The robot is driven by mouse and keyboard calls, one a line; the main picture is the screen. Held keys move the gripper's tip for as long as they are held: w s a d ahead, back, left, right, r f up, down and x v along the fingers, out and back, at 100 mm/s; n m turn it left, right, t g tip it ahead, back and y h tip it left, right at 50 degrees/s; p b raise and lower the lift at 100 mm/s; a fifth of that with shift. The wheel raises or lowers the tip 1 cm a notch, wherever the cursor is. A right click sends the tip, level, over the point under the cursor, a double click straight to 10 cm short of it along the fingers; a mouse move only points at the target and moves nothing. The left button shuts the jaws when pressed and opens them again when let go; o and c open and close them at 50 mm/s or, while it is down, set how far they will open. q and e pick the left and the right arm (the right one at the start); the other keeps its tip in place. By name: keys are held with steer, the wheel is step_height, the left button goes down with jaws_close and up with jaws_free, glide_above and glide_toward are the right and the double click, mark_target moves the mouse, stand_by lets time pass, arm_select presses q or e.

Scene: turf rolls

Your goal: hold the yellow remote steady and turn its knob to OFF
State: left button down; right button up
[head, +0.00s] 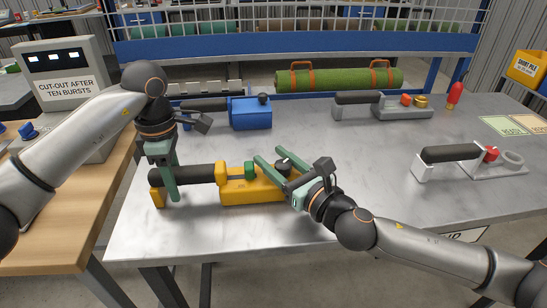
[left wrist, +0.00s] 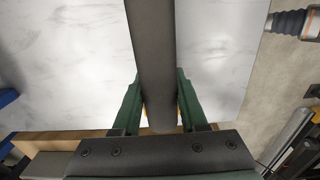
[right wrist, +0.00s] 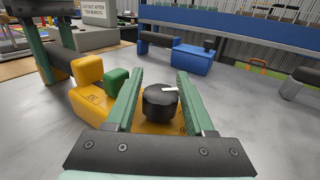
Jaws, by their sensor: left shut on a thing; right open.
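The yellow remote (head: 243,192) lies on the metal table, its black handle (head: 190,174) pointing left and a green button (head: 249,168) near its middle. My left gripper (head: 171,185) is shut on the black handle; the left wrist view shows the handle (left wrist: 152,60) between its fingers. My right gripper (head: 272,165) is open over the right end of the remote. In the right wrist view its fingers (right wrist: 155,90) stand either side of the black knob (right wrist: 160,104), with gaps. The knob's white pointer aims right in that view. OFF lettering is not readable.
A blue remote (head: 250,113) lies behind, with a grey one (head: 405,108) to its right and a white-framed one (head: 470,162) at right. A red-tipped item (head: 454,95) stands at the back right. The grey counter box (head: 62,75) is at left. The table's front middle is clear.

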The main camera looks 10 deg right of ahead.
steer(key=shift+w+a, duration=0.1)
steer(key=shift+w, duration=0.1)
jaws_close()
stand_by(0.4)
